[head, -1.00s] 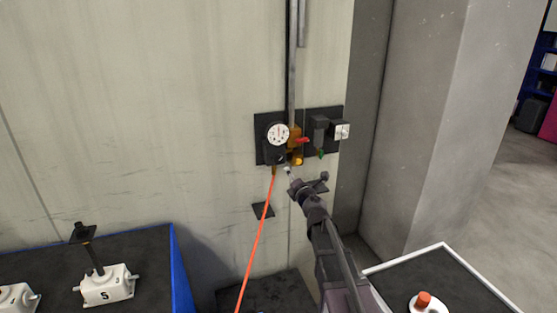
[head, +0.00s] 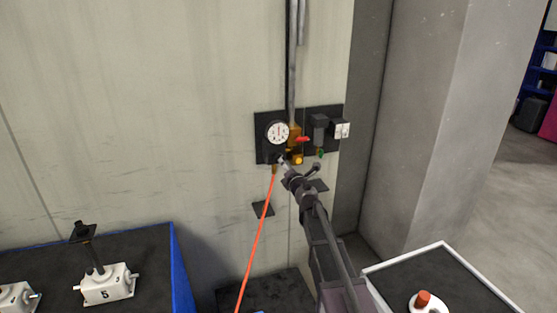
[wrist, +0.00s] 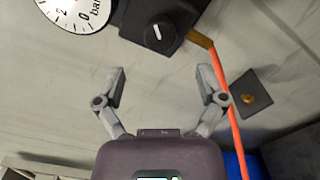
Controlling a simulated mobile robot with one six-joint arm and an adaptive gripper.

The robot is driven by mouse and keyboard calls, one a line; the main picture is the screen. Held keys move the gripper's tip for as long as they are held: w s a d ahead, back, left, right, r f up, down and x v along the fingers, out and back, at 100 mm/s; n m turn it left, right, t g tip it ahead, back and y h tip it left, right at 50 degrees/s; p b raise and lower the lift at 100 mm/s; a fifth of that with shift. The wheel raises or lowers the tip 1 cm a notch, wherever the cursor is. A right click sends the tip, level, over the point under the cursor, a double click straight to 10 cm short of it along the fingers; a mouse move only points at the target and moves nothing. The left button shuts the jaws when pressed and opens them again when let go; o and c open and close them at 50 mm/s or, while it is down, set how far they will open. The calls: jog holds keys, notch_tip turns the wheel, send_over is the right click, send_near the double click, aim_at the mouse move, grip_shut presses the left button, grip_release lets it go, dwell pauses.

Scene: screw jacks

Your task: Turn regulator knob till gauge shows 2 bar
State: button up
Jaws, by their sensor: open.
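The round white gauge (head: 277,132) is mounted on the dark wall panel (head: 262,119). It also shows partly cut off at the top left of the wrist view (wrist: 77,12), with "2", "0" and "bar" readable; its needle reading is too small to tell. The black regulator knob (wrist: 159,34) with a white mark sits on a dark block beside the gauge in the wrist view. My gripper (wrist: 166,88) is open and empty, its fingers spread short of the knob and not touching it. In the head view my gripper (head: 284,162) is just below the gauge and hides the knob area.
A red-orange hose (head: 258,238) hangs from the regulator, passing beside my right finger in the wrist view. A red lever (head: 302,139) and a dark filter unit (head: 319,128) are right of the gauge. A small dark plate (wrist: 259,91) is on the wall.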

aim_at(278, 158)
jog(key=x, duration=0.8)
jog(key=c, duration=1.1)
